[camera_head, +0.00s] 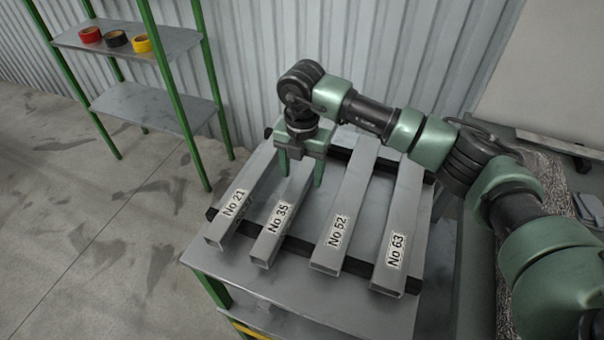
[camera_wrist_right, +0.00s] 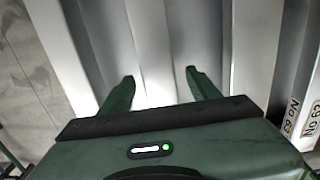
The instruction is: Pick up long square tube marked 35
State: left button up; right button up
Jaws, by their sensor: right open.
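The long grey square tube marked No 35 (camera_head: 272,231) lies second from the left in a row of similar tubes on the table. My right gripper (camera_head: 300,178) points down over its far part, one finger on each side of the tube, open. Whether the fingers touch the tube cannot be told. In the right wrist view the two green fingers (camera_wrist_right: 160,77) stand apart, with a bright grey tube surface (camera_wrist_right: 150,45) between them. The gripper body hides part of the tube's far end. My left gripper is not in view.
Tube No 21 (camera_head: 228,217) lies close on the left; tubes No 52 (camera_head: 335,245) and No 63 (camera_head: 393,262) lie on the right. All rest on black crossbars (camera_head: 289,243) on the table (camera_head: 300,300). A green-framed shelf (camera_head: 150,42) with tape rolls stands at the back left.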

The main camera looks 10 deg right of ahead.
jog(key=shift+f, duration=0.35)
grip_shut()
jog(key=shift+w+r, duration=0.1)
jog(key=shift+r, duration=0.05)
dwell(1.0)
